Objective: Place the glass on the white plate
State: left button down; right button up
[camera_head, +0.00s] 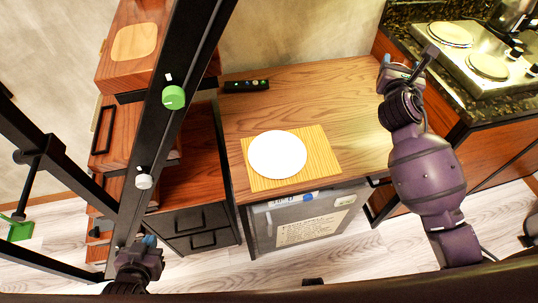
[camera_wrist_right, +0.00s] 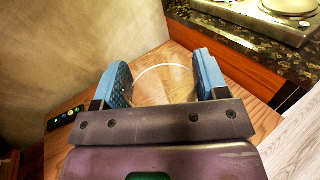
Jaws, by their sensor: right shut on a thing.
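The white plate (camera_head: 277,154) lies on a yellow wooden board on the wooden counter in the head view. My right gripper (camera_head: 398,68) is to the right of the plate, near the counter's right end. In the right wrist view my right gripper (camera_wrist_right: 163,84) is shut on the clear glass (camera_wrist_right: 162,90), whose pale round rim shows between the blue fingers. The glass is hard to make out in the head view. My left gripper (camera_head: 149,241) is low at the left, far from the plate; its finger opening is not clear.
The wooden counter (camera_head: 345,88) has free room behind and right of the board (camera_head: 325,155). A black remote-like object (camera_head: 246,86) lies at the back left. A steel stove (camera_head: 478,62) stands on the dark counter at right. A black frame (camera_head: 160,120) crosses the left side.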

aim_at(277, 156)
jog(key=j+z, duration=0.3)
jog(key=j, duration=1.4)
jog(key=k, duration=0.05)
